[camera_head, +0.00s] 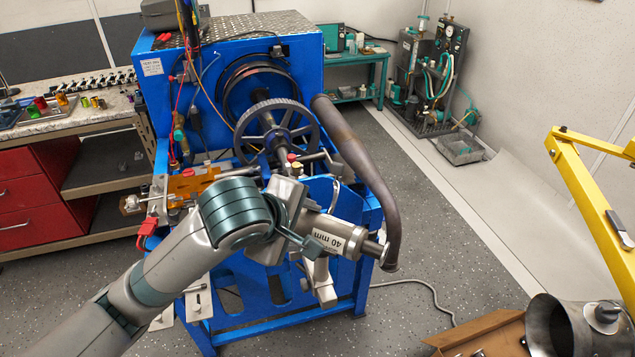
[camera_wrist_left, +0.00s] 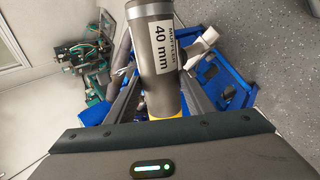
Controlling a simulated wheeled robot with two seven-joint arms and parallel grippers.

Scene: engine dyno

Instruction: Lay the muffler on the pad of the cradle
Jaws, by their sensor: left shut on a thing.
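The muffler (camera_head: 335,238) is a grey metal cylinder with a white "40 mm" label. My left gripper (camera_head: 304,226) is shut on it, and the muffler lies across it, pointing to the right and slightly down. In the left wrist view the muffler (camera_wrist_left: 160,55) sits between the two fingers (camera_wrist_left: 160,85). A pale bracket (camera_head: 320,282), perhaps part of the cradle, shows just below the muffler; the pad is not clearly visible. I cannot tell whether the muffler touches it. My right gripper is not in view.
A curved dark exhaust pipe (camera_head: 362,165) runs down close to the muffler's right end. The blue dyno stand (camera_head: 235,45) and a toothed wheel (camera_head: 268,133) stand behind. A yellow frame (camera_head: 580,190) is at right.

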